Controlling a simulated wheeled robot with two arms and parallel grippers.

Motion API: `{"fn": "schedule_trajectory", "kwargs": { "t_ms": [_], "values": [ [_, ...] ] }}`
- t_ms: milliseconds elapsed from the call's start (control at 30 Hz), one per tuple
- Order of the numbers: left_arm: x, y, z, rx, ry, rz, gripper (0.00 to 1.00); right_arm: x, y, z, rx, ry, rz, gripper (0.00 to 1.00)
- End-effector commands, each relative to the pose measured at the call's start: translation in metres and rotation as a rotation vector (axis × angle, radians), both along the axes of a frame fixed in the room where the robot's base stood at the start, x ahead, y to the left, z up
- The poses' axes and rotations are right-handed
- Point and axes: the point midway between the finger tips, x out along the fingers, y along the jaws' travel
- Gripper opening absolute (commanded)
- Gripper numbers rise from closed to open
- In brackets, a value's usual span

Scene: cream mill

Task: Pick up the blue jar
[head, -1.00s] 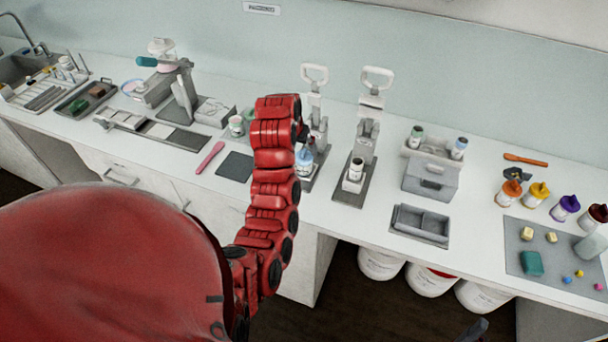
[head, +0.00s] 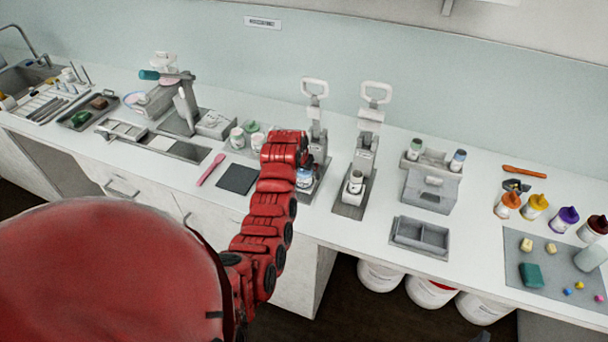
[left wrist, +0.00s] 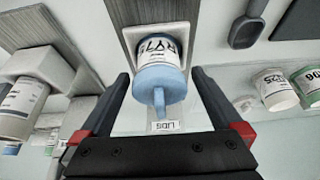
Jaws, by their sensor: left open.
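The blue jar has a blue lid with a nub and a white label printed with dark letters. In the left wrist view the blue jar (left wrist: 160,80) sits in the pale holder of a hand press (left wrist: 130,35). My left gripper (left wrist: 160,76) is open, with one dark finger on each side of the jar's lid end. I cannot tell whether the fingers touch it. In the head view the jar (head: 304,180) is partly hidden by my left gripper (head: 304,156) at the left press. My right gripper is not in view.
A second press (head: 356,185) with a white jar stands just right. White pots (head: 237,138) stand left. The counter's front edge is near.

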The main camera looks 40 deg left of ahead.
Motion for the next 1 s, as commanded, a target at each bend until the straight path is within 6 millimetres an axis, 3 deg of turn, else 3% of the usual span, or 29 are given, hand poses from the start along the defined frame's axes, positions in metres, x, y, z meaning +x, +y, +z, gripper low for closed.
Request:
{"fn": "schedule_trajectory", "kwargs": {
  "t_ms": [300,600,633,1000],
  "values": [
    [0.0011,-0.0001,-0.0045,-0.001,0.001,0.0,1.0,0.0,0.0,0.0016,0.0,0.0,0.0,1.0],
    [0.001,-0.0003,-0.0043,-0.001,0.002,0.0,0.48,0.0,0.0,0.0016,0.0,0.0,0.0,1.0],
    [0.0011,-0.0002,-0.0042,-0.001,0.001,0.0,0.45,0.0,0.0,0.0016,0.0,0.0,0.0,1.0],
    [0.0022,0.0004,-0.0001,0.001,-0.003,0.0,0.45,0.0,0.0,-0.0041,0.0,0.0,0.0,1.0]
  ]
}}
